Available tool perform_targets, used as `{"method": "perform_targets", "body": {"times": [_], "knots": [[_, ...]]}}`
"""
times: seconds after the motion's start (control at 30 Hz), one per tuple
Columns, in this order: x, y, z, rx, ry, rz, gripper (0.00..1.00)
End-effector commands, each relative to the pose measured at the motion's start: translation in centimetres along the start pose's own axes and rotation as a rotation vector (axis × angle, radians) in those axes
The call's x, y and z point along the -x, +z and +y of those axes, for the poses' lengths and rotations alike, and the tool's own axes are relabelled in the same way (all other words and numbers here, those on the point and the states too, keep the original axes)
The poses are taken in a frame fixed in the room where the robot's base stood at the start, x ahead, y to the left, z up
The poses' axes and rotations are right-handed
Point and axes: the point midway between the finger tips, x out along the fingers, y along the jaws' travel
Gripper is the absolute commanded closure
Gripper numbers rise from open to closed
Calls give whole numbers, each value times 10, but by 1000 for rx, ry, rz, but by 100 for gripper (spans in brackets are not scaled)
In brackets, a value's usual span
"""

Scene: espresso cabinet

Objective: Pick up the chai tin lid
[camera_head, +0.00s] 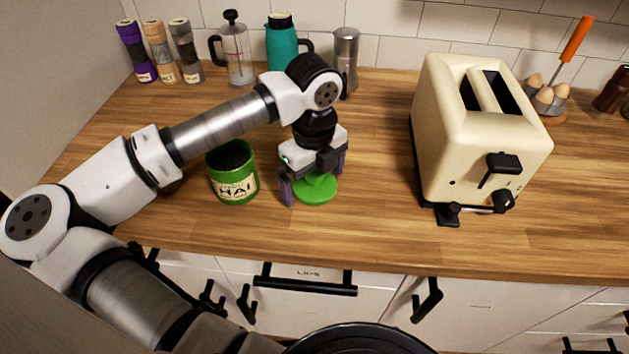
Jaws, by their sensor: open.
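The chai tin lid (316,194) is a bright green disc with a raised middle, lying on the wooden counter. My gripper (314,192) points down over it, open, with one dark finger on the left and one on the right of the lid's raised part. My gripper's body hides the top of the lid, and I cannot tell whether the fingers touch it. The green chai tin (233,184) stands open, without a lid, just left of my gripper, its upper edge partly under my arm.
A cream toaster (437,135) stands to the right. Along the back wall are spice jars (160,52), a French press (236,55), a teal jug (281,44), a metal grinder (346,58) and an egg holder (546,101). The counter between lid and toaster is clear.

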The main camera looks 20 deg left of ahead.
Motion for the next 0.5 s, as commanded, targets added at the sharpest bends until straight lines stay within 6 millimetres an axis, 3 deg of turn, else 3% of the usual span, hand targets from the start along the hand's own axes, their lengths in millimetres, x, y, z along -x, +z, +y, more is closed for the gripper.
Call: {"method": "perform_targets", "body": {"times": [0.1,0.43,0.5], "knots": [[0,0,0,0,0,0,1],[0,0,0,0,1,0,44],[0,0,0,0,1,0,45]]}}
